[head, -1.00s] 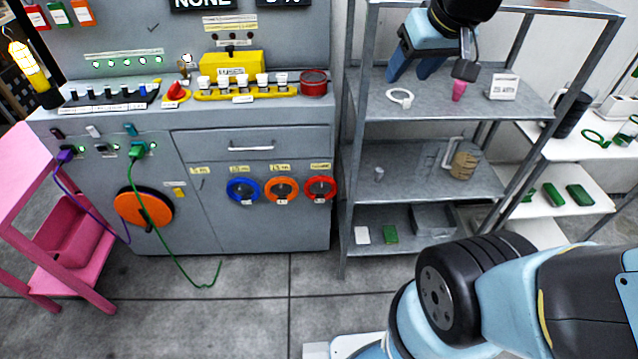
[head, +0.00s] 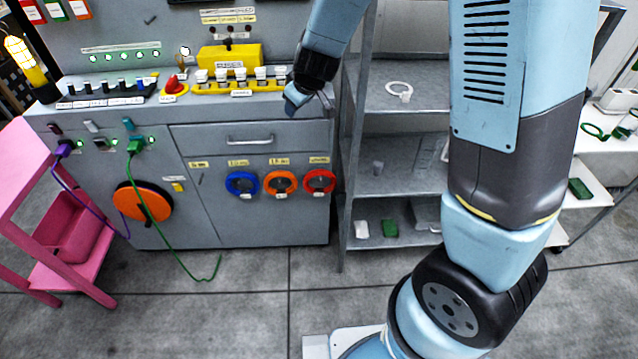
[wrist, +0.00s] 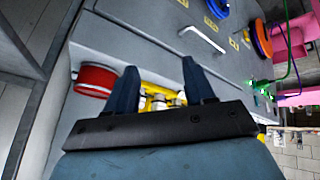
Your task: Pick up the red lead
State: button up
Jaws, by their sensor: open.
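No loose red cable with a plug shows clearly. A red ring (head: 320,181) with a tag is on the cabinet front, right of an orange ring (head: 280,182) and a blue ring (head: 242,183). A round red tub-like or coiled thing (wrist: 96,80) shows in the wrist view, left of my fingers and apart from them; I cannot tell which red thing is the lead. In the head view my gripper (head: 305,100) hides the tub's place at the cabinet top's right end. My gripper (wrist: 160,72) is open, its fingers apart with nothing held between them.
A yellow switch strip (head: 240,87) and a red knob (head: 174,88) stand on the cabinet top. A metal shelf (head: 425,100) is close on the right. Green (head: 165,225) and purple (head: 85,205) cables hang in front. A pink stand (head: 60,220) is left.

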jog(key=w+a+f+n+h, duration=0.1)
jog(key=a+f, duration=0.1)
jog(key=f, duration=0.4)
jog(key=w+a+f+n+h, duration=0.1)
jog(key=a+f+n, duration=0.15)
jog(key=f, duration=0.25)
jog(key=n+t+h, duration=0.5)
jog(key=n+t, duration=0.6)
jog(key=n, duration=0.5)
send_near(308, 180)
jog(key=shift+m, duration=0.25)
jog(key=x, duration=0.9)
jog(key=shift+w+f, duration=0.15)
jog(key=shift+w, duration=0.15)
grip_shut()
